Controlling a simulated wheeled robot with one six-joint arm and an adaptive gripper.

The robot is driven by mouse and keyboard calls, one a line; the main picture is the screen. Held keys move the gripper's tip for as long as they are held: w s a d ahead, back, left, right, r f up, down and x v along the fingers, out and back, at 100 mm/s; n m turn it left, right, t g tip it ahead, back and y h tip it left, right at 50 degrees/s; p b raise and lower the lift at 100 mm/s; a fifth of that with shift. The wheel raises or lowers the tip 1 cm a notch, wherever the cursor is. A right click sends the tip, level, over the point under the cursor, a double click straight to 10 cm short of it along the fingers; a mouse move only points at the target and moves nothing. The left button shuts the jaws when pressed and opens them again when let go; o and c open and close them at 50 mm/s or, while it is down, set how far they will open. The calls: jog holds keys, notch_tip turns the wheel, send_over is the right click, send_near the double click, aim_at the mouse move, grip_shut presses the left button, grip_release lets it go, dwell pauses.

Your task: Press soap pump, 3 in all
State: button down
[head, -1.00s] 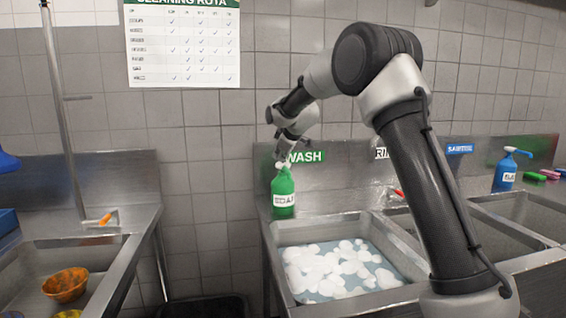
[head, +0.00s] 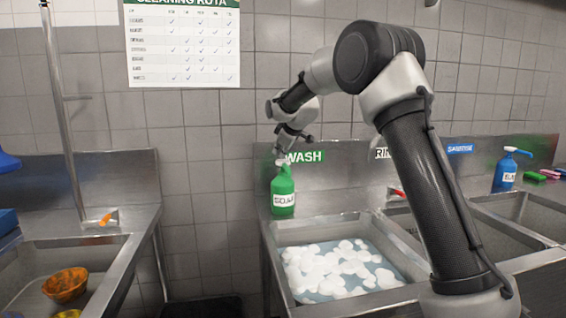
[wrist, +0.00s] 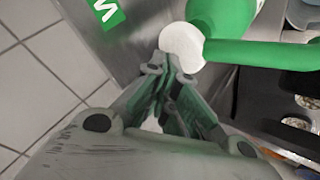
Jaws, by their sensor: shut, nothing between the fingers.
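The green soap bottle (head: 283,194) stands upright at the back left corner of the wash sink, under the WASH sign. Its white pump top (head: 281,162) is just below my gripper (head: 281,152). In the wrist view the white pump top (wrist: 181,47) has a green spout (wrist: 262,53) pointing right, with part of the green bottle (wrist: 222,14) behind it. My gripper (wrist: 171,66) is shut and empty, its fingertips right by the white top. I cannot tell whether they touch it.
The wash sink (head: 276,264) holds water with white foam. A blue bottle (head: 504,175) stands at the far right, with sponges (head: 536,177) beside it. A left sink counter (head: 135,228) holds an orange bowl (head: 65,285). The tiled wall is close behind.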

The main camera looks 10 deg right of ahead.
aim_at(281, 161)
jog(key=shift+r, duration=0.4)
jog(key=shift+r, duration=2.55)
jog(key=s+d+r+m+g, duration=0.1)
jog(key=s+d+r+m, duration=0.15)
jog(key=s, duration=0.45)
jog(key=s+d+r+m, duration=0.1)
jog(key=s+d, duration=0.3)
jog(key=s, duration=0.4)
jog(key=s+d+f+m+g, duration=0.1)
jog(key=s+d+f+m, duration=0.1)
jog(key=s, duration=1.1)
jog(key=s+d+f+m+g+h, duration=0.1)
jog(key=s+d+f+m, duration=0.2)
jog(key=s, duration=1.1)
jog(key=s+d+f+m+g+h, duration=0.1)
jog(key=s+d+f+m, duration=0.2)
jog(key=s+f, duration=0.4)
jog(key=s+d, duration=0.1)
jog(key=s, duration=0.6)
jog(key=shift+s+d+g, duration=0.2)
jog(key=shift+g, duration=0.2)
jog(key=shift+r, duration=0.1)
